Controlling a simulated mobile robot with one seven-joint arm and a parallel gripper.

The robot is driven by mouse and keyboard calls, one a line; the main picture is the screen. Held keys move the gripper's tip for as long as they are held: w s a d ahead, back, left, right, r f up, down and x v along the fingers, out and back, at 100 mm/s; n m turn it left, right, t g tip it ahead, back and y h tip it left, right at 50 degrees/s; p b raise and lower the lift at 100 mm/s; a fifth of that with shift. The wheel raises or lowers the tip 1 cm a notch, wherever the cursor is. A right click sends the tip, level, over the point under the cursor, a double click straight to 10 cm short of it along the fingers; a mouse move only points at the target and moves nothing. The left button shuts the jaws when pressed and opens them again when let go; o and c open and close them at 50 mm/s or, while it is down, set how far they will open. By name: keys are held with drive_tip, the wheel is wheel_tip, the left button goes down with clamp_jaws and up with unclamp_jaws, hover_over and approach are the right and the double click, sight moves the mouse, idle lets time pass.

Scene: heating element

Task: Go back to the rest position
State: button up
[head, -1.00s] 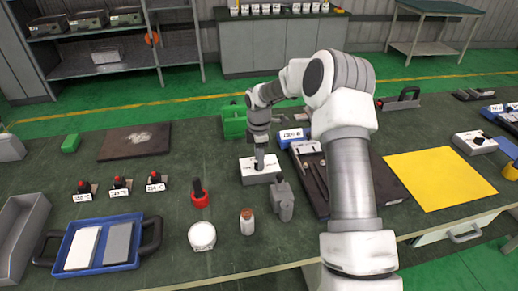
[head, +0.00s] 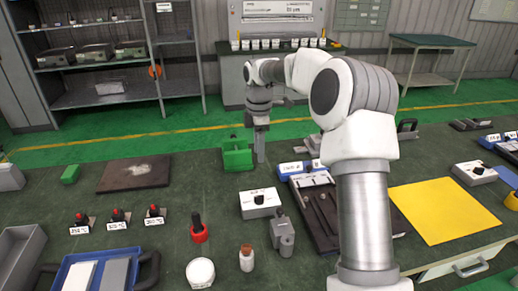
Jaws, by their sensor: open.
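My gripper (head: 260,150) hangs pointing down at the end of my arm, above the back part of the green table (head: 160,222). It is beside the green block-like object (head: 237,155), on its right. Its fingers are small here, and nothing shows between them. A white box with a black knob (head: 260,203) sits on the table in front of the gripper, apart from it.
A red-based tool (head: 198,229), a white jar (head: 200,272) and a small bottle (head: 246,258) stand nearby. A tool tray (head: 318,222) and yellow sheet (head: 437,208) lie right. Shelves (head: 110,55) stand behind.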

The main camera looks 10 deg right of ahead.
drive_tip(key=shift+r, duration=0.1)
drive_tip(key=s+a+r+m+t+h, duration=0.1)
drive_tip(key=s+r+m+t, duration=0.1)
drive_tip(key=s+r+m, duration=0.9)
drive_tip(key=s+f+m+t+y, duration=0.1)
drive_tip(key=s+m+t, duration=0.2)
drive_tip(key=s, duration=2.1)
drive_tip(key=d+m, duration=0.1)
drive_tip(key=m, duration=0.3)
drive_tip(key=shift+s+f+t, duration=0.15)
drive_tip(key=shift+s+t, duration=0.1)
drive_tip(key=shift+t, duration=0.05)
drive_tip(key=shift+a, duration=0.15)
